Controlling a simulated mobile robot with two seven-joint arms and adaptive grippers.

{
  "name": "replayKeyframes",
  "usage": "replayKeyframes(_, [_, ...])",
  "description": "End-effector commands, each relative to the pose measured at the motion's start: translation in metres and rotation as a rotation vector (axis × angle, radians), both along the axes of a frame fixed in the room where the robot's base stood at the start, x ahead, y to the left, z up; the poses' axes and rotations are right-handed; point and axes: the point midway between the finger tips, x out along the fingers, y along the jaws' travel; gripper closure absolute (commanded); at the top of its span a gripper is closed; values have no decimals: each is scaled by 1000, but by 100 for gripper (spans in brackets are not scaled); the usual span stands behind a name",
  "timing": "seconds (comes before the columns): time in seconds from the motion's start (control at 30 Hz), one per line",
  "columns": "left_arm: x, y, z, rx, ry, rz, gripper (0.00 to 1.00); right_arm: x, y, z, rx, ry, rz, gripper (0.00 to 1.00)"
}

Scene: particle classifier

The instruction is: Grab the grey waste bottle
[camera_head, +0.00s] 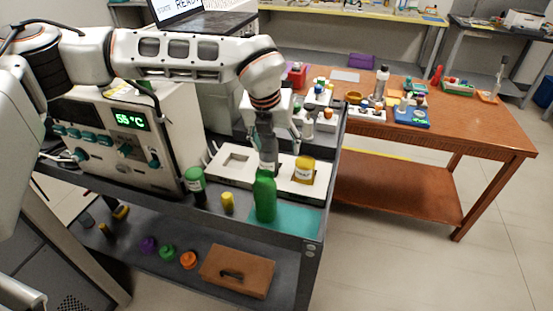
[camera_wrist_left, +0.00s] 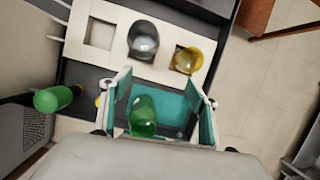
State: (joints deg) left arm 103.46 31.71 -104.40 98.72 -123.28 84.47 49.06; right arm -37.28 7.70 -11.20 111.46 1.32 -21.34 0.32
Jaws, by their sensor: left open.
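The grey bottle (camera_head: 265,147) stands in the middle of the white tray, between an empty square slot and a yellow-topped jar (camera_head: 304,169). In the left wrist view the grey bottle (camera_wrist_left: 143,42) is seen from above, beyond my fingertips. My left gripper (camera_head: 272,122) is open above the bench, over the grey bottle in the head view. In the left wrist view a green bottle (camera_wrist_left: 143,116) shows between the spread fingers of the left gripper (camera_wrist_left: 163,88). The green bottle (camera_head: 265,198) partly hides the grey bottle's base in the head view. My right gripper is not in view.
The white tray (camera_head: 218,172) lies on a dark shelf bench, with a teal mat (camera_head: 298,218) in front. A green-lidded jar (camera_head: 194,180) and a small yellow object (camera_head: 227,202) stand left of the green bottle. A heater box (camera_head: 100,130) stands at left.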

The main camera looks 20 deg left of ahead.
Motion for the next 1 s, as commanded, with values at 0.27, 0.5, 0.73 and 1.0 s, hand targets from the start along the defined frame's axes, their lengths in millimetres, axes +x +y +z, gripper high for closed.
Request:
replayKeyframes(0.27, [20, 30, -11, 63, -45, 66, 40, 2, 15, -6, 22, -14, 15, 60])
replayKeyframes(0.5, [31, 32, -30, 61, -46, 65, 40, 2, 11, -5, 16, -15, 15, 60])
replayKeyframes(0.73, [50, 40, -55, 62, -45, 64, 40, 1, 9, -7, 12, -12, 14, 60])
replayKeyframes(1.0, [56, 39, -72, 60, -46, 63, 40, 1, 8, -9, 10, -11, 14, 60])
